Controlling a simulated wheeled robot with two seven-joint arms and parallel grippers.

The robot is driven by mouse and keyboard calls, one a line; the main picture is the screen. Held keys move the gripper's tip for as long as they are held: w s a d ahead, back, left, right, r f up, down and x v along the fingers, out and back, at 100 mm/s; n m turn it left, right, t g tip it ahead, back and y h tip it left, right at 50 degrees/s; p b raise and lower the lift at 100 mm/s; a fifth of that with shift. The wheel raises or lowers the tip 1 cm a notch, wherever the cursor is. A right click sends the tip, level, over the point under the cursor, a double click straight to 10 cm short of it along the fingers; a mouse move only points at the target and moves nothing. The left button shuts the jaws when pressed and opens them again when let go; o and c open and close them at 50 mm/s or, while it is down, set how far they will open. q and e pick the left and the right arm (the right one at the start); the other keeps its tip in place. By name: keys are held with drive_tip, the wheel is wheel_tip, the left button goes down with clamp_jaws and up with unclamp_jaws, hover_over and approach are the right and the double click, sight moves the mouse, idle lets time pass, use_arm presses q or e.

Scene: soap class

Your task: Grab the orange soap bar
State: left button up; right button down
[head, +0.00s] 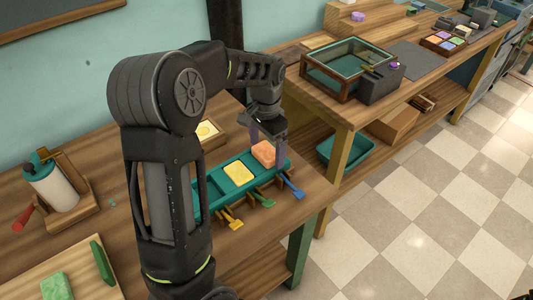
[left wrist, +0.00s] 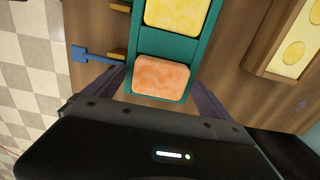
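The orange soap bar (head: 264,153) lies in the end compartment of a teal tray (head: 216,181) on the wooden workbench. My left gripper (head: 268,153) is directly over that end of the tray, fingers pointing down. In the left wrist view the orange soap bar (left wrist: 161,77) sits between the two purple-grey fingers (left wrist: 158,88), which are spread wide on either side of the tray. The left gripper is open, and I see no contact with the soap. My right gripper is not in view.
A yellow soap bar (head: 239,173) lies in the neighbouring compartment. Blue and yellow levers (head: 291,188) stick out along the tray's front side. A wooden mould with yellow soap (head: 207,131) is behind the tray. A paper roll holder (head: 50,187) stands at the left.

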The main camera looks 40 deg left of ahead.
sight(267, 151)
use_arm(q)
drive_tip(key=c, duration=1.4)
wheel_tip(267, 151, up, 10)
idle(0.6)
